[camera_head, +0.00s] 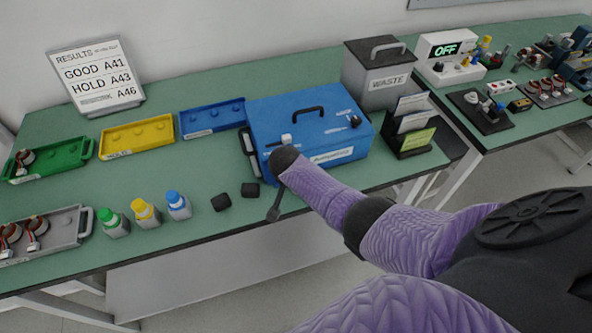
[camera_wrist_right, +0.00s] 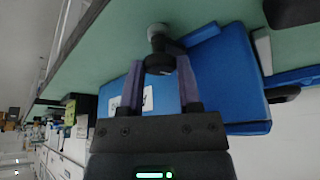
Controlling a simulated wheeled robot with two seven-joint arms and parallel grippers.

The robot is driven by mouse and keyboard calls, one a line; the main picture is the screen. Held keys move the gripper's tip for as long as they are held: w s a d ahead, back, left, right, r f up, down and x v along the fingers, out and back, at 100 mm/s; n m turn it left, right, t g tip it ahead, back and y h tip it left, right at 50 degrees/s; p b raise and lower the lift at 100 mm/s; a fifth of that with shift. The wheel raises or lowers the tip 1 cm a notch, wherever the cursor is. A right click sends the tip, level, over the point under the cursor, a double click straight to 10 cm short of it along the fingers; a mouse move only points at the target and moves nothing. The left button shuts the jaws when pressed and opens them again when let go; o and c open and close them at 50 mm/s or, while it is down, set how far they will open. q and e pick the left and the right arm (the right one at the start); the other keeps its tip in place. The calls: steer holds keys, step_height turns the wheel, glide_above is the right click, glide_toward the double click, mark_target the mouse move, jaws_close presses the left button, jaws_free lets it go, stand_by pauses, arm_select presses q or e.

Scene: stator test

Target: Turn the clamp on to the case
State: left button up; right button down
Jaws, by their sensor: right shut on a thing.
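The blue case (camera_head: 290,105) stands on the green bench in the head view, with a black handle on top and a white label on its front. It also shows in the wrist view (camera_wrist_right: 235,75). My right gripper (camera_wrist_right: 160,62) is shut on a dark round knob with a grey end, which looks like the clamp (camera_wrist_right: 158,70). My right wrist hides this grip in the head view. A small white fitting (camera_head: 287,139) shows on the case just beyond the wrist. Another dark fitting (camera_head: 353,121) sits at the lid's right. My left gripper is not in view.
Blue (camera_head: 212,118), yellow (camera_head: 137,139) and green (camera_head: 48,163) trays line the bench to the left. A grey waste bin (camera_head: 365,93) and a card holder (camera_head: 411,141) stand right of the case.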

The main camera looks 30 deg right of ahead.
steer(key=shift+w+m+h, duration=0.1)
steer(key=shift+m+h, duration=0.2)
steer(key=shift+m, duration=0.6)
steer(key=shift+r, duration=0.1)
steer(key=shift+c, duration=1.4)
jaws_free()
